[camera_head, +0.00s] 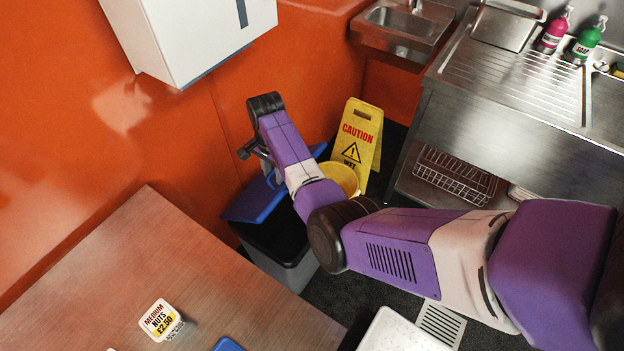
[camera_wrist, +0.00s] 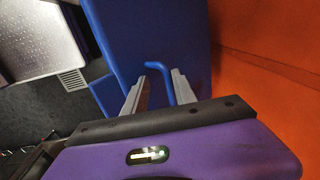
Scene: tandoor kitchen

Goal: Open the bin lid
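The bin (camera_head: 301,274) is grey with a blue lid (camera_head: 252,203) and stands against the orange wall, beyond the wooden table. A dark area shows beside the lid in the head view; my arm hides part of the bin, so I cannot tell how far the lid is raised. In the wrist view the blue lid (camera_wrist: 185,28) fills the middle and carries a bent blue handle (camera_wrist: 168,82). My gripper (camera_wrist: 160,76) is open, with one finger on each side of the handle. I cannot see either finger pressing on it.
A yellow caution sign (camera_head: 357,142) and a yellow bucket (camera_head: 342,177) stand close behind my arm. The wooden table (camera_head: 130,255) is at the lower left. A white dispenser (camera_head: 195,35) hangs above; a steel sink counter (camera_head: 505,125) is at right.

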